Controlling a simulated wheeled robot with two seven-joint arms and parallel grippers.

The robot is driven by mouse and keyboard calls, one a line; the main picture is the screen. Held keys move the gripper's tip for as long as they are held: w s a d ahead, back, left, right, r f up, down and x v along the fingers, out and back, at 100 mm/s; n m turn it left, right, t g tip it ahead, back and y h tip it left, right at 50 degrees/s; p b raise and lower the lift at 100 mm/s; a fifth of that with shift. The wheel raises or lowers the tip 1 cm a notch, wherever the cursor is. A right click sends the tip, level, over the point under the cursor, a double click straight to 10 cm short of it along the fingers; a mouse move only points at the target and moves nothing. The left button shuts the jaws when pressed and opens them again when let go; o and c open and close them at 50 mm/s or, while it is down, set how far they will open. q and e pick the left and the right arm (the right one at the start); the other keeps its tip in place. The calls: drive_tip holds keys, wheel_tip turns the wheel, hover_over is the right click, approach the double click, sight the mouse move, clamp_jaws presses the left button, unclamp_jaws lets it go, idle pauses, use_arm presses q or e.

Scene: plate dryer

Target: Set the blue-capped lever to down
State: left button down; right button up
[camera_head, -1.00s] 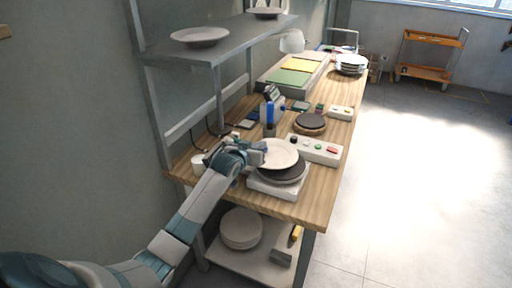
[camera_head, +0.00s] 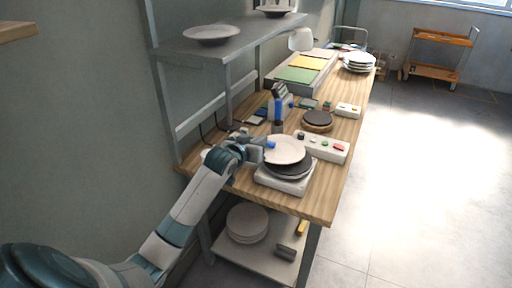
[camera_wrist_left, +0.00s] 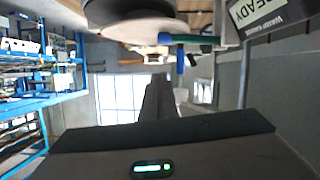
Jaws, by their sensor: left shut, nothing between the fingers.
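A small blue cap (camera_head: 270,144), which looks like the lever's, shows at the left edge of a pale plate (camera_head: 287,150), beside my left gripper (camera_head: 262,149). The plate lies on a dark round disc on a white base (camera_head: 285,183). My left gripper is shut and empty. In the left wrist view, a blue upright piece (camera_wrist_left: 180,61) and a green bar with a blue end (camera_wrist_left: 195,39) show beyond my fingers (camera_wrist_left: 160,98). I cannot tell whether the gripper touches the lever, nor the lever's exact angle. My right gripper is out of view.
A white button box (camera_head: 323,148) stands right of the plate. A blue-and-white device (camera_head: 281,105) and a dark round plate on a wooden ring (camera_head: 317,119) are behind. A grey shelf (camera_head: 225,45) hangs over the bench's left side. The floor at right is clear.

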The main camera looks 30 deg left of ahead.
use_arm(q)
drive_tip(key=shift+b+v, duration=0.45)
drive_tip(key=shift+v, duration=1.55)
drive_tip(key=shift+d+r, duration=0.1)
drive_tip(key=shift+d, duration=0.05)
